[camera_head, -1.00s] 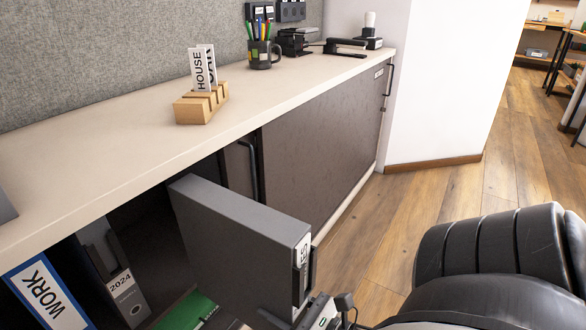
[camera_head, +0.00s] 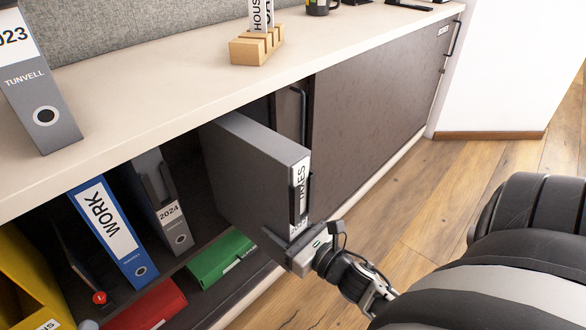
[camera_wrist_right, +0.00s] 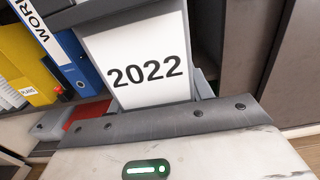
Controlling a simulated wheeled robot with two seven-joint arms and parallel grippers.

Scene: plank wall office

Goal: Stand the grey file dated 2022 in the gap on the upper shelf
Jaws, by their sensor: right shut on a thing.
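The grey file dated 2022 (camera_head: 250,170) is upright in my right gripper (camera_head: 303,240). Its far end reaches into the open cabinet under the counter's front edge, and its labelled spine faces out. The 2022 label (camera_wrist_right: 148,72) fills the middle of the right wrist view, just beyond the gripper. The gripper is shut on the spine's lower part; the fingertips are largely hidden. On the upper shelf (camera_head: 185,262) stand a blue WORK file (camera_head: 112,232) and a grey 2024 file (camera_head: 163,205). The dark gap lies right of the 2024 file, partly hidden by the held file. My left gripper is out of view.
A dark sliding door (camera_head: 375,115) closes the cabinet's right side. A green file (camera_head: 222,258) and a red file (camera_head: 150,305) lie low in the opening. A yellow file (camera_head: 30,275) is at left. A grey 2023 file (camera_head: 38,95) stands on the counter (camera_head: 150,90).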

